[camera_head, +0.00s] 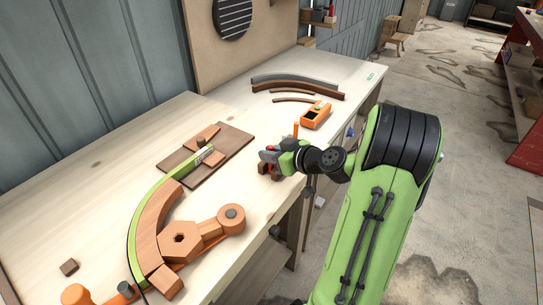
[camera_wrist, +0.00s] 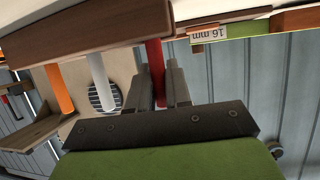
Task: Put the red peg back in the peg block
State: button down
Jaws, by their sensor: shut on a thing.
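The red peg (camera_wrist: 155,72) is between the two fingers of my gripper (camera_wrist: 162,88) in the wrist view. My gripper is shut on it. The peg's far end meets the edge of the brown peg block (camera_wrist: 95,36); I cannot tell how deep it sits in a hole. A white peg (camera_wrist: 99,80) and an orange peg (camera_wrist: 58,88) stand in the block beside it. In the head view my gripper (camera_head: 270,154) is over the peg block (camera_head: 264,169), near the bench's front edge, hiding much of it. The orange peg (camera_head: 296,130) shows behind the gripper.
A curved wooden form with a green strip (camera_head: 143,215) and an orange clamp (camera_head: 231,218) lie on the left. A brown board (camera_head: 233,140) lies left of my gripper. An orange tool (camera_head: 315,117) and curved strips (camera_head: 297,87) lie behind.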

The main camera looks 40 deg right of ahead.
jog(key=shift+f+b, duration=0.1)
jog(key=shift+b, duration=0.2)
jog(key=c, duration=1.1)
grip_release()
jog(key=shift+o, duration=0.2)
